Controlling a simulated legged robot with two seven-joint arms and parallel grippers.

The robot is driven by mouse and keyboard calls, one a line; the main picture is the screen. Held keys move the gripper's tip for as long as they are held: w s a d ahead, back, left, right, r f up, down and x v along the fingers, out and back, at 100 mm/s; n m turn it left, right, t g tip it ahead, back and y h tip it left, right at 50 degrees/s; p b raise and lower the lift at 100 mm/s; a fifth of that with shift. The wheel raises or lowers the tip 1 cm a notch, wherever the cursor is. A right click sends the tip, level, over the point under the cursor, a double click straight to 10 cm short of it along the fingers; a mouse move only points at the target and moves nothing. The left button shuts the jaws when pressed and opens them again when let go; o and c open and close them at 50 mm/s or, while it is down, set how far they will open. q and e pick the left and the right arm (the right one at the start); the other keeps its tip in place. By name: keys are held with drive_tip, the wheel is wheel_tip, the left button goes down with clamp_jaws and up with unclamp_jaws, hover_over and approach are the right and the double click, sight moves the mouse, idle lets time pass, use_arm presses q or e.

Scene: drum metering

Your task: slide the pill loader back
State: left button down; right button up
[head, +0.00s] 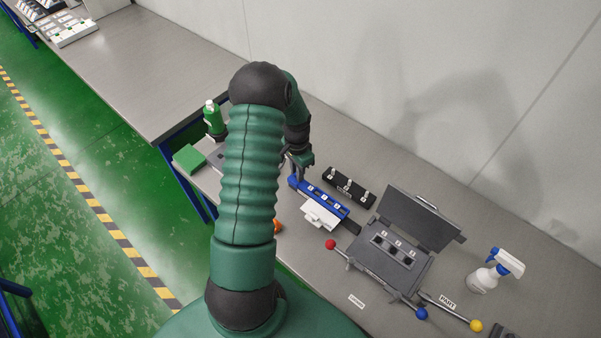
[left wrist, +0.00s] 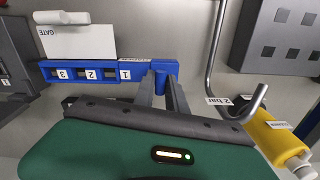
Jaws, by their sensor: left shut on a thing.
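The pill loader is a blue bar (head: 325,198) with numbered white labels, lying on the grey bench; I take this bar to be the loader. In the left wrist view the blue bar (left wrist: 108,70) shows labels 3, 2 and 1. A white plate marked GATE (left wrist: 75,42) sits against its side, and shows as a white piece (head: 320,214) in the head view. My left gripper (head: 296,176) is at the bar's far left end. In the left wrist view its fingers (left wrist: 163,88) are shut on the blue end block. My right gripper is not in view.
A grey device (head: 392,258) with an open lid (head: 418,217) stands to the right. Around it are red (head: 331,244), blue (head: 422,314) and yellow (head: 476,326) knobs. A black rack (head: 350,187) lies behind the bar. A spray bottle (head: 485,279) stands at the right.

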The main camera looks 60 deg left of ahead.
use_arm(q)
drive_tip(key=shift+s, duration=0.25)
